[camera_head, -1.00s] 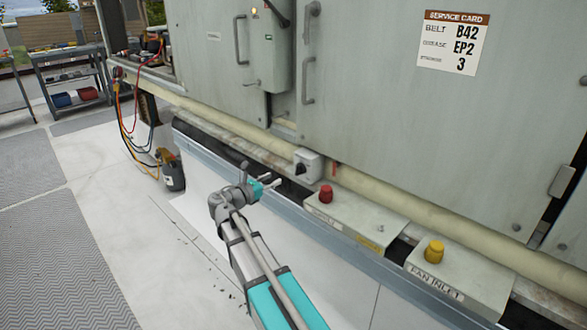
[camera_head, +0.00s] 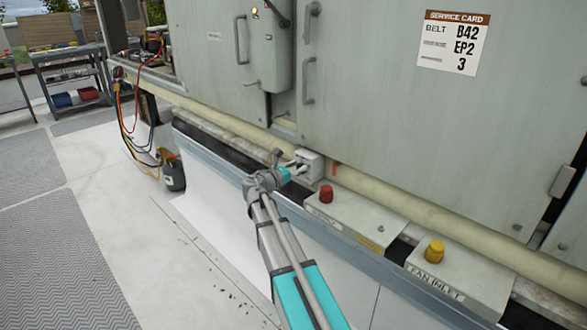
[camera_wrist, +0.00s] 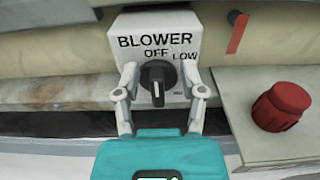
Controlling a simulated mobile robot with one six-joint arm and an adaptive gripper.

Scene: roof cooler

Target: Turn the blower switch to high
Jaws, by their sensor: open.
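The blower switch box (camera_wrist: 157,27) is white, lettered BLOWER, OFF and LOW, with a small word at its lower right that I cannot read well. Its black knob (camera_wrist: 158,84) points up, toward OFF. In the head view the box (camera_head: 311,167) is mounted low on the cooler, partly hidden by my gripper (camera_head: 295,166). In the wrist view my gripper (camera_wrist: 160,90) is open, with one finger on each side of the knob and apart from it. Nothing is held.
A red knob (camera_wrist: 281,106) on a box stands to the right of the switch; it also shows in the head view (camera_head: 326,194). A yellow knob (camera_head: 434,251) stands farther right. A pale pipe (camera_head: 370,198) runs along the cooler's base. A grey cylinder with hoses (camera_head: 174,174) stands left on the open floor.

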